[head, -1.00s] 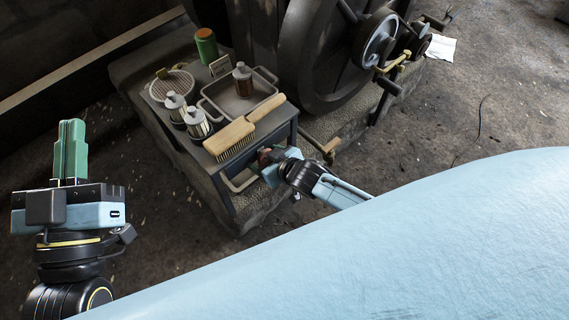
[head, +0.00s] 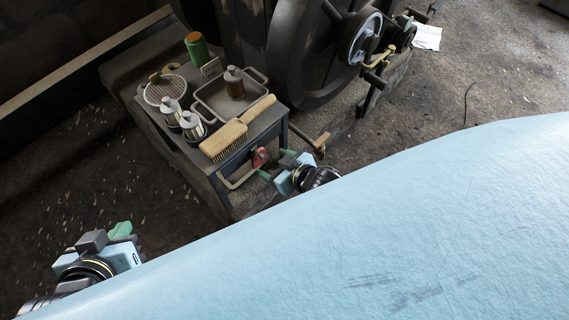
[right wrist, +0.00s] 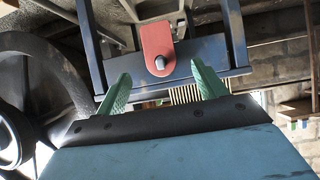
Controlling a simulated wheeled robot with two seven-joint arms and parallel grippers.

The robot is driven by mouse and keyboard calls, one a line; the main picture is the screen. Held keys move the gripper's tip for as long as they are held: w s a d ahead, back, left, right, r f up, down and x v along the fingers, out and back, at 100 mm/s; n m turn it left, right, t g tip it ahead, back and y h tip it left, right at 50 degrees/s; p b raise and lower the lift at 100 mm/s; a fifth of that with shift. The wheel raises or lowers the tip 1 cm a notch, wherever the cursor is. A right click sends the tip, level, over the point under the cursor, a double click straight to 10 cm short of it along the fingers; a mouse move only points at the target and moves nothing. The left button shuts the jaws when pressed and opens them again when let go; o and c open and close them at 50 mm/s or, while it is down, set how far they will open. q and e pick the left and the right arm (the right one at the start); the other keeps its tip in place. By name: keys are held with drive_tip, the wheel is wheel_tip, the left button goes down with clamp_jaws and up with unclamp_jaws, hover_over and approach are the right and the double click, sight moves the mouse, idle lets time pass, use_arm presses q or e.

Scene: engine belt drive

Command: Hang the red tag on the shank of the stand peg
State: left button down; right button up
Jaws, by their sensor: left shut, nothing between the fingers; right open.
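The red tag (head: 259,157) is at the front edge of the small bench. In the right wrist view the red tag (right wrist: 157,38) hangs with a light peg end (right wrist: 160,63) showing at its hole. That view appears upside down, so the peg is at the tag's upper end. My right gripper (head: 277,163) is open in front of the tag. In the right wrist view its green fingers (right wrist: 162,88) stand apart on either side, not touching the tag. My left gripper (head: 121,230) is shut and empty at the lower left, away from the bench.
The bench holds a wooden brush (head: 238,130), a grey tray (head: 211,105), metal-capped bottles (head: 193,125), a green container (head: 197,48) and a round strainer (head: 166,90). A large dark flywheel (head: 310,60) stands behind. Open floor lies to the right.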

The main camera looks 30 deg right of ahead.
use_arm(q)
drive_tip(key=s+a+f+g+y+p, duration=0.1)
drive_tip(key=s+a+f+g, duration=0.2)
drive_tip(key=s+g, duration=0.2)
drive_tip(key=s, duration=0.3)
drive_tip(key=shift+s+a+f+g+y+p, duration=0.15)
drive_tip(key=shift+f+g+y+p, duration=0.15)
drive_tip(key=shift+f+g+p, duration=0.1)
use_arm(e)
drive_tip(key=v, duration=0.4)
drive_tip(key=shift+r, duration=0.1)
